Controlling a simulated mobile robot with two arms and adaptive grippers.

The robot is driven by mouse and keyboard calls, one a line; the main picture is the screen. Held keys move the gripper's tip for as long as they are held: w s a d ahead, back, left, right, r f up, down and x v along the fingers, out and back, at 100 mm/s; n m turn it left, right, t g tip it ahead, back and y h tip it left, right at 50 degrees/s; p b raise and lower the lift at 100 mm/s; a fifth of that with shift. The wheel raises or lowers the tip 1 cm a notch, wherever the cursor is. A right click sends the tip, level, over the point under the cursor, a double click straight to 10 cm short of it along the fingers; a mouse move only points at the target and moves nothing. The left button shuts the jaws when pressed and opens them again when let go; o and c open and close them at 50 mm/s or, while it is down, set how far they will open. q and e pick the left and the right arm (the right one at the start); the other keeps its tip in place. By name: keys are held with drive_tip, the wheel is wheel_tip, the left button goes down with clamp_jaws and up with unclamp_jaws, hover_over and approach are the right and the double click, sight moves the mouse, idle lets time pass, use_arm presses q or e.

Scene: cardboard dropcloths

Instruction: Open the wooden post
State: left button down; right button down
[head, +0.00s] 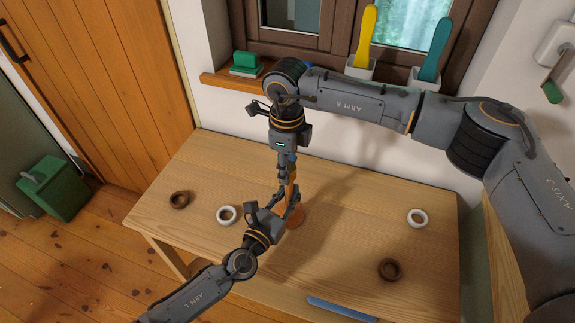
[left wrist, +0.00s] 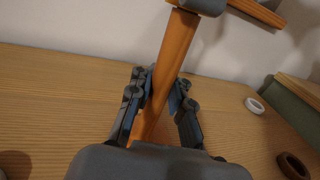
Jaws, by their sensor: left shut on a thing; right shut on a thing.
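The wooden post (head: 293,191) is orange-brown and stands upright on a round base (head: 296,216) on the table. Its shaft (left wrist: 173,55) also shows in the left wrist view, slanting in the picture. My left gripper (head: 289,204) is shut on the lower part of the post, with one finger on each side of the shaft in the left wrist view (left wrist: 160,95). My right gripper (head: 288,168) comes from above and is shut on the upper part of the post. The post's top is largely hidden by the right gripper.
The wooden table (head: 340,245) carries a brown ring (head: 180,200) and a white ring (head: 227,215) at left, a white ring (head: 417,218) and a brown ring (head: 389,270) at right. A blue strip (head: 342,309) lies at the front edge. The wall and window sill are behind.

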use_arm(q)
drive_tip(key=shift+s+d, duration=0.15)
drive_tip(key=shift+d, duration=0.1)
use_arm(e)
drive_tip(key=n, duration=0.6)
drive_tip(key=shift+s+a, duration=0.1)
drive_tip(key=shift+s, duration=0.05)
drive_tip(key=n, duration=0.5)
drive_tip(key=shift+s+n, duration=0.15)
drive_tip(key=shift+n, duration=0.15)
drive_tip(key=n, duration=0.5)
drive_tip(key=shift+d+r+n, duration=0.1)
drive_tip(key=shift+d+n, duration=0.1)
drive_tip(key=shift+n, duration=0.1)
drive_tip(key=n, duration=0.5)
drive_tip(key=shift+d, duration=0.15)
use_arm(q)
drive_tip(key=shift+a, duration=0.1)
drive_tip(key=shift+a, duration=0.15)
use_arm(e)
drive_tip(key=shift+r, duration=0.15)
drive_tip(key=shift+r, duration=0.1)
drive_tip(key=shift+r, duration=0.85)
